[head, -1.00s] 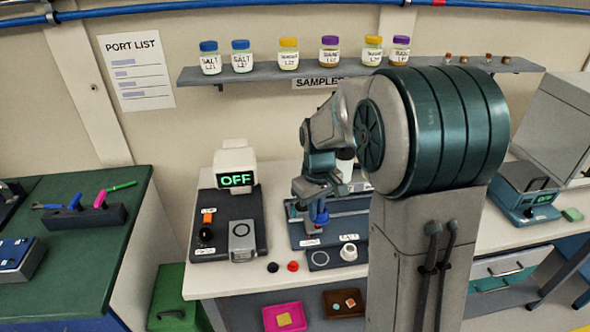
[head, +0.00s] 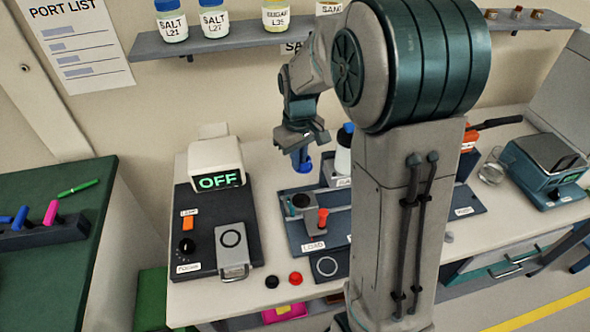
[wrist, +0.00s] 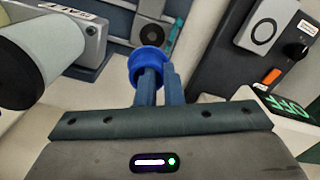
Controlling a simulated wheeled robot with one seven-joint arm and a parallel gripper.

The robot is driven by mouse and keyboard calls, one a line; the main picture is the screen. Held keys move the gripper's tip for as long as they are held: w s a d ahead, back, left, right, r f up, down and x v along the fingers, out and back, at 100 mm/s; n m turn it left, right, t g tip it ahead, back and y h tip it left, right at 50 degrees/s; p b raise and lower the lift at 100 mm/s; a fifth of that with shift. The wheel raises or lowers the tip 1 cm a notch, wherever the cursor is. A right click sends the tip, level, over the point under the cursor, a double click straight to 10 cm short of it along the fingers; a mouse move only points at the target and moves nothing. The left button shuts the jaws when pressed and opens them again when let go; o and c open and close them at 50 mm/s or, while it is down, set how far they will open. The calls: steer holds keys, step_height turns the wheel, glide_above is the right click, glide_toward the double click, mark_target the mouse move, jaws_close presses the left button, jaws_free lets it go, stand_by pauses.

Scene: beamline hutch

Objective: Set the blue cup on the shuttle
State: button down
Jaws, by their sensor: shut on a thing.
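My gripper (head: 301,146) is shut on the blue cup (head: 302,160). In the wrist view the cup (wrist: 150,66) sits at the fingertips (wrist: 158,85), seen partly from above. The cup is in the air above the dark rail station on the bench. The shuttle (head: 300,206) appears to be the small grey carriage at the rail's left end, by the red knob (head: 322,217) and the LOAD label. The cup is above it in the picture and apart from it. The wrist view shows part of a grey piece (wrist: 152,32) beyond the cup.
A lamp unit with an OFF display (head: 218,180) stands left of the rail station. A white bottle with a blue cap (head: 344,150) stands close to the right of the cup. Black and red buttons (head: 295,278) lie in front. The sample shelf (head: 235,38) runs above.

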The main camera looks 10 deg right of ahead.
steer(key=shift+w+f+b, duration=0.2)
steer(key=shift+f+b, duration=2.65)
steer(key=shift+f, duration=0.6)
steer(key=shift+w+f+b, duration=0.2)
steer(key=shift+f+b, duration=2.6)
steer(key=shift+f, duration=0.65)
steer(key=shift+f+b, duration=0.45)
steer(key=shift+f, duration=0.1)
steer(key=c, duration=1.5)
jaws_free()
